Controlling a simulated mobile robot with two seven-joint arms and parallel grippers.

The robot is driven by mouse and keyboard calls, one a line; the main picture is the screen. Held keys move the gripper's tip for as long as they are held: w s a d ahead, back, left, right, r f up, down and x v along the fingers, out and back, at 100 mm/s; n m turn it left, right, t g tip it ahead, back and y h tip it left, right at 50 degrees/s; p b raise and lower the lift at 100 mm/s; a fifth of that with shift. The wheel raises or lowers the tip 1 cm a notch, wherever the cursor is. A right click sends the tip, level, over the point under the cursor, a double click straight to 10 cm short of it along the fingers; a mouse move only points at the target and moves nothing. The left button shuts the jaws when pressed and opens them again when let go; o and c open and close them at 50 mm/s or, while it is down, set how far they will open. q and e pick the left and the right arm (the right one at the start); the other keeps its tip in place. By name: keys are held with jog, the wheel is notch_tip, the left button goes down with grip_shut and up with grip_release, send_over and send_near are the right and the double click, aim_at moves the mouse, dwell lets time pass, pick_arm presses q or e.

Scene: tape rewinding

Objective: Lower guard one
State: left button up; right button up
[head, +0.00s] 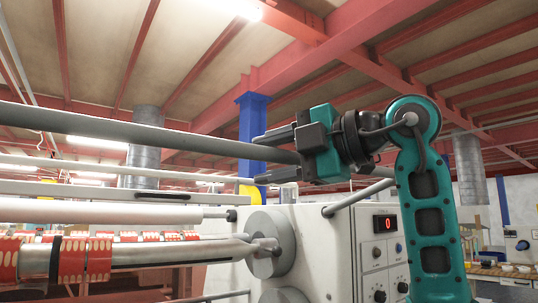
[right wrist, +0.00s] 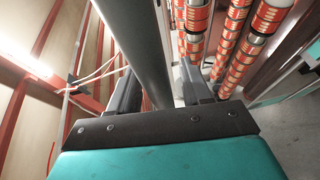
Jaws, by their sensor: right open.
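The guard appears to be the long grey bar (head: 120,131) that runs across the machine from the left edge. It is raised above the rollers. My right gripper (head: 260,158) is open, with one finger above the bar and one below it. In the right wrist view the bar (right wrist: 143,45) passes between the spread fingers of the right gripper (right wrist: 158,68). I cannot tell whether either finger touches it. My left gripper is not in view.
A pale machine housing (head: 310,255) with a red display stands below my right arm. Rollers with red-and-cream tape rolls (head: 98,258) lie below the bar at left; tape rolls also show in the right wrist view (right wrist: 232,35). A bent grey tube (head: 355,198) reaches the housing.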

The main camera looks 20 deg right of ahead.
jog(key=shift+w+a, duration=0.2)
grip_shut()
dwell(0.4)
